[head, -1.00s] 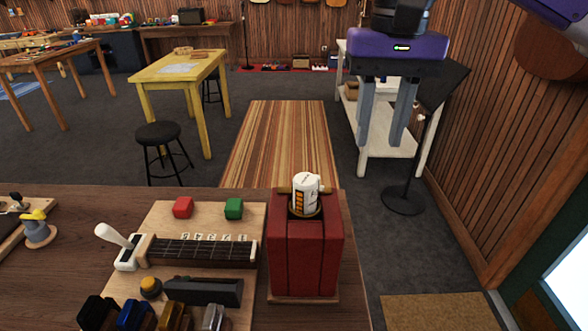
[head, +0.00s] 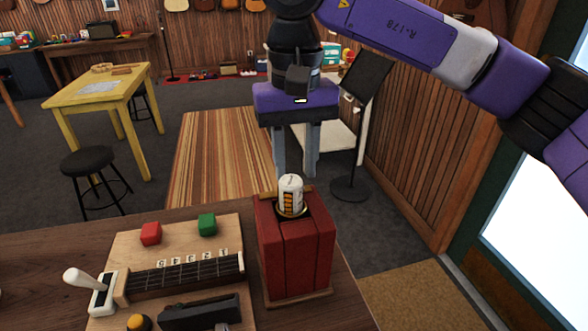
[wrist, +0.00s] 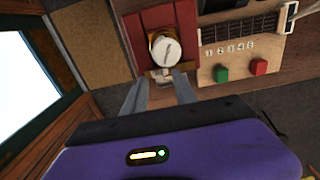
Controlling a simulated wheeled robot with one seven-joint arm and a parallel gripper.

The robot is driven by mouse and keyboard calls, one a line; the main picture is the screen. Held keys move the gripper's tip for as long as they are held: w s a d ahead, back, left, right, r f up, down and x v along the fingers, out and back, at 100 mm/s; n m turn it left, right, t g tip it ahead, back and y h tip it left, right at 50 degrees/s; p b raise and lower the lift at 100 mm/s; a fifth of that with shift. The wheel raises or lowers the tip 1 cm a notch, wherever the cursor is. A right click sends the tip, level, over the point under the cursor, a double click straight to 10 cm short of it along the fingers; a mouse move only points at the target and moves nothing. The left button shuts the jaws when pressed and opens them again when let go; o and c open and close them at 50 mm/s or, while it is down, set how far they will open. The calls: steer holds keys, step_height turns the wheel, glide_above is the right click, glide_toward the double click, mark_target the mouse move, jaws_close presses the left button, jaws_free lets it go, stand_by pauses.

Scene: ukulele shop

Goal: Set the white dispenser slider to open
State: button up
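A white cylinder with a printed label (head: 290,190) stands in a round socket on top of a red box (head: 290,245) on the wooden table. In the wrist view the white top (wrist: 166,50) is seen from above with a dark line across it. I cannot tell which part is the slider, or its setting. A white-handled lever (head: 80,281) on a white plate stands left of the fretboard. My gripper (head: 296,172) points down behind the white cylinder. Its grey fingers are apart with nothing between them; in the wrist view the gripper (wrist: 161,76) tips lie just beside the cylinder, contact unclear.
A wooden board (head: 110,265) holds a numbered fretboard (head: 185,278), a red block (head: 151,234), a green block (head: 207,225) and a black bar (head: 200,312). A music stand (head: 360,90) is behind, a black stool (head: 88,162) to the left. A door mat (head: 410,285) lies right.

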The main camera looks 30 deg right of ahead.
steer(key=shift+f, duration=0.85)
jaws_close()
stand_by(0.8)
